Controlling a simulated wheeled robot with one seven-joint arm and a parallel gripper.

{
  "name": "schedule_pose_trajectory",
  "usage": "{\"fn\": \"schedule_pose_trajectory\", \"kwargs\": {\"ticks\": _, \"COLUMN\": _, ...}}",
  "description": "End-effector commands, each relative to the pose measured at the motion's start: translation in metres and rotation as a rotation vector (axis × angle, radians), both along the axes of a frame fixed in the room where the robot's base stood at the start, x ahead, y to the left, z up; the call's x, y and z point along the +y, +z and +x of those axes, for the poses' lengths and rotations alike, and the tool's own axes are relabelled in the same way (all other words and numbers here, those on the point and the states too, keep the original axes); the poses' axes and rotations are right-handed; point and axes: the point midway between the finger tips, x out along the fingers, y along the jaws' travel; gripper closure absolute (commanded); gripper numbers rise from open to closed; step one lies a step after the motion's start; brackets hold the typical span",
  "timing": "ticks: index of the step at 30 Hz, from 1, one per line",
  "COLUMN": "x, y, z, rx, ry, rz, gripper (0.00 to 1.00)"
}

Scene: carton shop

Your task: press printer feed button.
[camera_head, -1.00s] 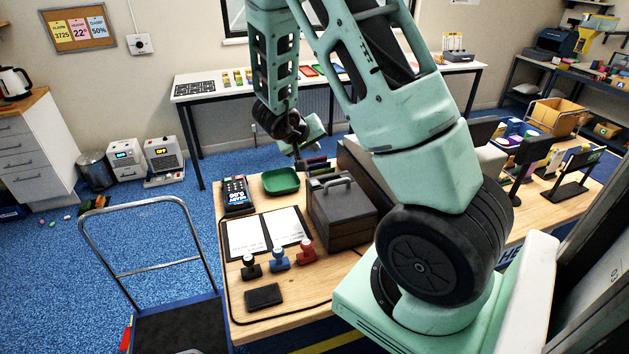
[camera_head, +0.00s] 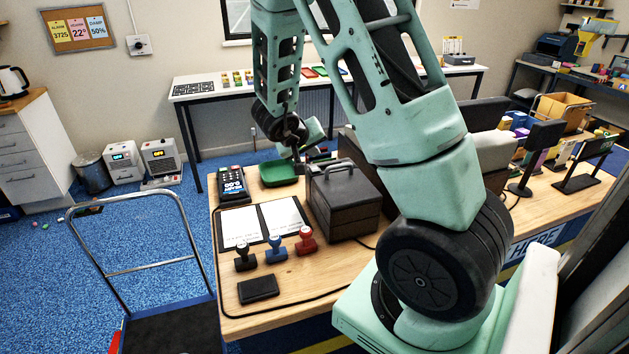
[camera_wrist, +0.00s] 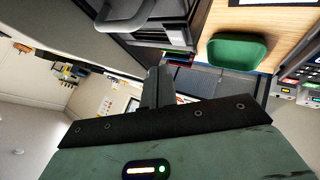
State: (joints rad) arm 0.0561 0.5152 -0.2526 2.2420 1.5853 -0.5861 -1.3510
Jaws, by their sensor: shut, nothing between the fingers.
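My gripper (camera_head: 298,157) is shut and empty. In the head view it hangs over the far end of the wooden desk, in front of or above the green tray (camera_head: 277,174); its height over it is hard to judge. In the wrist view its dark fingers (camera_wrist: 158,88) are together, and the green tray (camera_wrist: 237,51) lies beyond them to the upper right. I cannot pick out a printer or a feed button for certain. A grey device (camera_head: 459,60) on the back bench is too small to tell, and my arm hides part of the desk.
A dark grey box with a handle (camera_head: 343,205) stands on the desk (camera_head: 300,285). Beside it are a card terminal (camera_head: 231,184), a clipboard (camera_head: 241,228), several stamps (camera_head: 276,250) and an ink pad (camera_head: 258,289). A trolley (camera_head: 165,325) stands at the left.

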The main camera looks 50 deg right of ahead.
Motion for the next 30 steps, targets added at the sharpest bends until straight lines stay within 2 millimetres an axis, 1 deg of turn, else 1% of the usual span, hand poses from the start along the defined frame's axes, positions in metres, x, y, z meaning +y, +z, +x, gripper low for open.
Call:
{"fn": "schedule_pose_trajectory", "kwargs": {"ticks": 1, "x": 0.0, "y": -0.01, "z": 0.0, "rx": 0.004, "ry": 0.001, "rz": 0.0, "gripper": 1.0}}
{"fn": "schedule_pose_trajectory", "kwargs": {"ticks": 6, "x": 0.0, "y": -0.022, "z": 0.0, "rx": 0.003, "ry": -0.001, "rz": -0.001, "gripper": 1.0}}
{"fn": "schedule_pose_trajectory", "kwargs": {"ticks": 30, "x": 0.0, "y": -0.023, "z": 0.0, "rx": 0.003, "ry": 0.0, "rz": -0.001, "gripper": 1.0}}
